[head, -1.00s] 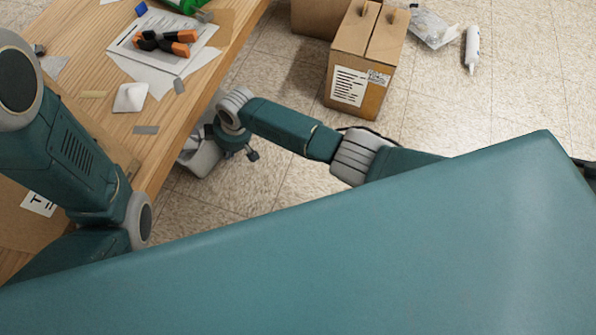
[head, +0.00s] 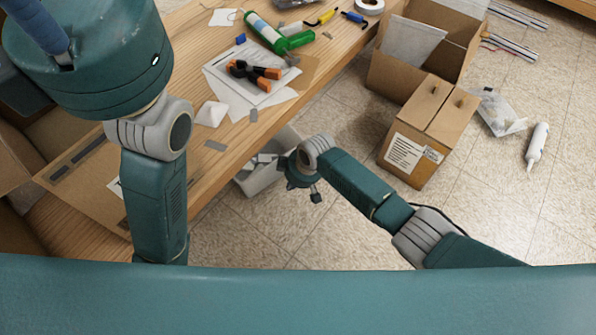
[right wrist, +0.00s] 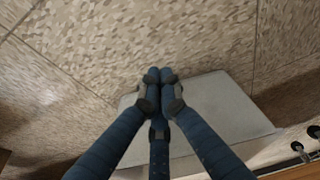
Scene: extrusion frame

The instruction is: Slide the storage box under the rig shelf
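A pale grey-white storage box (head: 262,178) sits on the floor beside the wooden top's near edge, with some contents showing. It is partly hidden by my right wrist. My right gripper (head: 316,196) points down at the box's right side. In the right wrist view, its fingers (right wrist: 160,76) are together with nothing seen between them. They overlap a flat grey surface (right wrist: 225,103), apparently the box; contact cannot be told. No rig shelf can be clearly made out beneath the wooden top (head: 215,170).
Orange-black clamps (head: 254,72), a green bottle (head: 280,34) and papers lie on the wooden top. A closed carton (head: 428,125), an open carton (head: 455,40), a plastic bag (head: 497,112) and a white tube (head: 537,146) stand or lie on the floor.

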